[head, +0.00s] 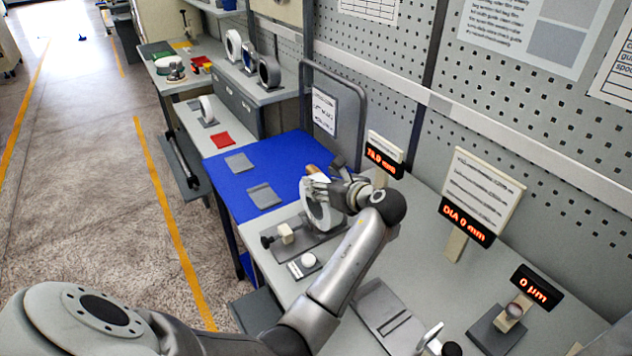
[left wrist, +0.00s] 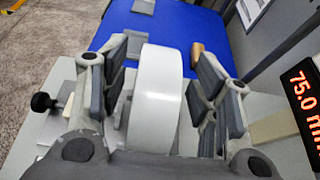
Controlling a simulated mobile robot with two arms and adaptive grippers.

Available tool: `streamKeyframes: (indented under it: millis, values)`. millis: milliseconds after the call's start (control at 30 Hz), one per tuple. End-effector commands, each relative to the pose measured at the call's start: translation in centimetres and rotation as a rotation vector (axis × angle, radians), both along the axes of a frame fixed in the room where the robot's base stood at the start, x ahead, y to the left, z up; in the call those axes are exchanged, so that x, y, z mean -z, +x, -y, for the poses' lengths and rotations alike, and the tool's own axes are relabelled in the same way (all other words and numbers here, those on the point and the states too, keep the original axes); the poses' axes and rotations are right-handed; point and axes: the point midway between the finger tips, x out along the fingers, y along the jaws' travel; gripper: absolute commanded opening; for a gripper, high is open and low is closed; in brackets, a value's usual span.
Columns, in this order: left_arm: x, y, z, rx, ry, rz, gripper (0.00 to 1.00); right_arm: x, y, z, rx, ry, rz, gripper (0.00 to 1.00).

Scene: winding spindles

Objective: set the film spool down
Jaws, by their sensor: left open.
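The film spool (head: 312,210) is a wide white ring standing upright at a grey fixture (head: 318,245) on the near bench. In the left wrist view the spool (left wrist: 157,100) stands between the finger pads. My left gripper (head: 322,188) is open around it; in the left wrist view (left wrist: 160,70), gaps show between the pads and both sides of the spool. My gripper partly hides the spool in the head view, and what bears its lower edge is hard to see. My right gripper is not in view.
A blue mat (head: 222,178) with two grey plates (head: 264,196) lies beyond the fixture. A brown cylinder (left wrist: 196,52) stands right of the spool. A display (left wrist: 303,95) reads 75.0 mm. A black knob (left wrist: 42,102) is at the left. A framed panel (head: 345,80) rises behind.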

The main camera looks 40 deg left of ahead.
Motion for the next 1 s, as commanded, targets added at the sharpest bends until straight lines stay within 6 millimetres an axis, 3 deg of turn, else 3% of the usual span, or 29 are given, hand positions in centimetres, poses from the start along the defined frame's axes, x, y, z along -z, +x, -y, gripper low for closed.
streamKeyframes:
  millis: [200, 400, 1000]
  values:
    - [-1.6, -1.6, 4.1, 0.002, -0.003, 0.000, 0.57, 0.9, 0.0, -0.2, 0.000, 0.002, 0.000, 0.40]
    - [-2.6, -2.5, 6.1, 0.000, -0.001, -0.001, 0.57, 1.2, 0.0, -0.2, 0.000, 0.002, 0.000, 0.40]
    - [-2.9, -2.7, 6.5, -0.001, 0.000, -0.002, 0.57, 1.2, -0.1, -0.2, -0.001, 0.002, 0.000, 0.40]
